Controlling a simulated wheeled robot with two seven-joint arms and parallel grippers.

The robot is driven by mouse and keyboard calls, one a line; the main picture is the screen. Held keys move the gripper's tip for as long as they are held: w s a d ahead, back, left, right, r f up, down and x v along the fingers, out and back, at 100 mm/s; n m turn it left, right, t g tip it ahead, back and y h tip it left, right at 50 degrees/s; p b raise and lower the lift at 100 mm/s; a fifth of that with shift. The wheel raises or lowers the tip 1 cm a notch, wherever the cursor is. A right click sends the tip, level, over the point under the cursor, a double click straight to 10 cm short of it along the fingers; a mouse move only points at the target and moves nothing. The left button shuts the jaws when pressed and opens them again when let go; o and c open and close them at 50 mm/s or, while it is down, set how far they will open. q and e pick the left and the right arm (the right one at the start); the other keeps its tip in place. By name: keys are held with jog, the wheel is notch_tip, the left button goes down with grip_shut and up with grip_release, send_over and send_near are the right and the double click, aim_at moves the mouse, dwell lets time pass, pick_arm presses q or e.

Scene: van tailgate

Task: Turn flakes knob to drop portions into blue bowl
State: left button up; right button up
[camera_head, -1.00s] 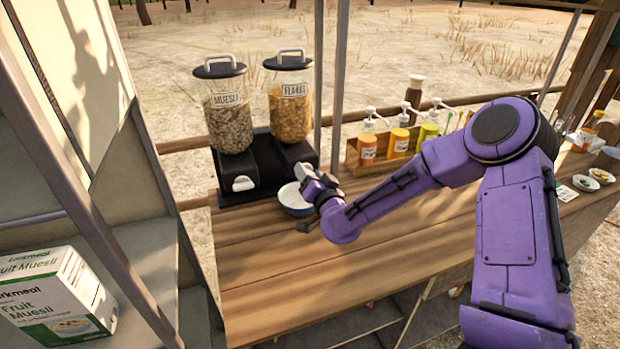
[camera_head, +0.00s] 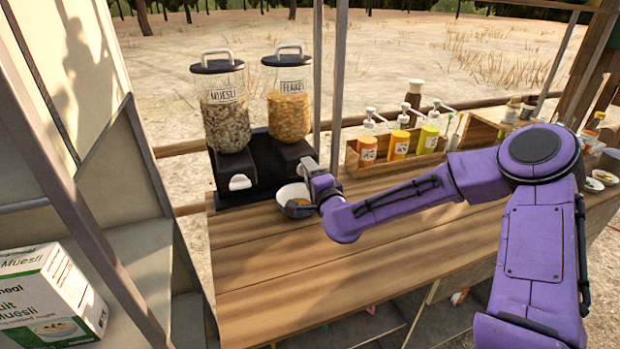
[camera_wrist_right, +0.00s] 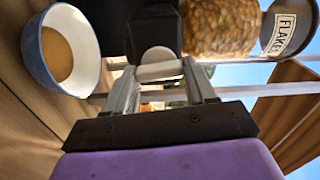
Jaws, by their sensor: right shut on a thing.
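The flakes dispenser (camera_head: 289,112), a clear jar of golden flakes with a black lid and base, stands at the back of the counter. My right gripper (camera_head: 311,168) is at the front of its base. In the right wrist view the two fingers are shut on the white flakes knob (camera_wrist_right: 158,71). The blue bowl (camera_head: 284,192), blue outside and white inside, stands upright below the outlet, partly hidden by my gripper. It also shows in the right wrist view (camera_wrist_right: 86,38), with a brown layer of contents (camera_wrist_right: 56,53) inside. My left gripper is not in view.
A muesli dispenser (camera_head: 225,112) with its own white knob (camera_head: 239,182) stands just left. A wooden rack (camera_head: 360,168) of sauce bottles is at right, behind my arm. A metal post (camera_head: 339,80) rises behind. The front counter (camera_head: 270,260) is clear.

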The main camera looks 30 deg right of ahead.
jog(key=shift+m, duration=0.5)
jog(key=o, duration=1)
jog(key=shift+o, duration=0.2)
jog(key=v, duration=1)
jog(key=shift+s+b, duration=0.3)
jog(key=shift+b, duration=0.05)
